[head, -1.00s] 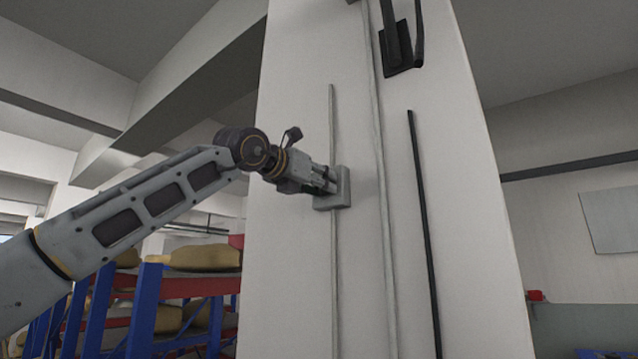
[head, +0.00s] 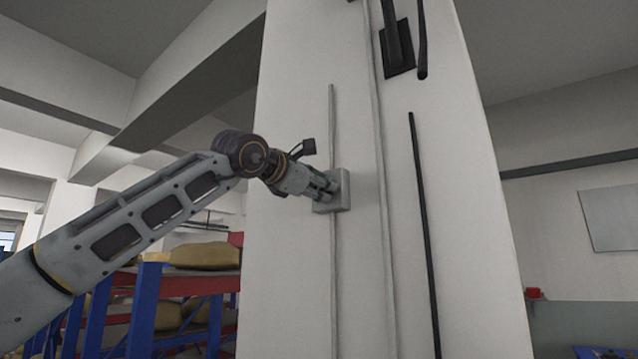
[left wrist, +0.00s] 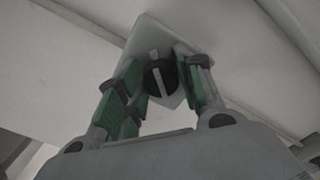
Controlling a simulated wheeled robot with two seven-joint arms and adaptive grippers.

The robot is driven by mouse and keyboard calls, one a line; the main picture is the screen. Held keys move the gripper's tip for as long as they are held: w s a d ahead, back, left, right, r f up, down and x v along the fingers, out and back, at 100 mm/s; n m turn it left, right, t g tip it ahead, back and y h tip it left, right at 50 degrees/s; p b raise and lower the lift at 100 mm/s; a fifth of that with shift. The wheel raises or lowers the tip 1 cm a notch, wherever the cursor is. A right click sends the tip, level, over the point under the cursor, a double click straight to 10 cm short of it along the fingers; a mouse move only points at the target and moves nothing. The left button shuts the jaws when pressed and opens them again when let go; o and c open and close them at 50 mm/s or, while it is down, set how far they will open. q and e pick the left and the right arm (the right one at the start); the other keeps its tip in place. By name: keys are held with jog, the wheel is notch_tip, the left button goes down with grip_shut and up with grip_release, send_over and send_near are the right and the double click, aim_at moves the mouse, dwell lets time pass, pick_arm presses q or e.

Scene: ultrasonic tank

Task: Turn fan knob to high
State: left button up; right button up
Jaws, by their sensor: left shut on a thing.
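The fan knob (left wrist: 162,79) is a dark round dial with a pale bar across it, seen in the left wrist view. It sits on a grey switch box (head: 342,201) fixed to a white pillar; the box also shows in the left wrist view (left wrist: 150,38). My left gripper (head: 331,186) is at the box, with its green-padded fingers (left wrist: 158,84) on both sides of the knob and shut on it. In the head view the fingers hide the knob. I cannot read any setting marks. My right gripper is not in view.
The white pillar (head: 290,260) carries a thin conduit (head: 333,280) above and below the box. A dark bracket (head: 398,50) and a black pipe (head: 424,220) are to the right. Blue and red shelving (head: 150,310) with yellowish sacks stands at lower left.

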pick_arm(q)
jog(key=shift+d+f+m+p, duration=0.1)
jog(key=shift+m+p, duration=1.55)
jog(key=shift+m, duration=3.05)
jog(key=shift+f, duration=0.1)
jog(key=o, duration=1)
jog(key=shift+s, duration=0.1)
jog(key=shift+v, duration=6)
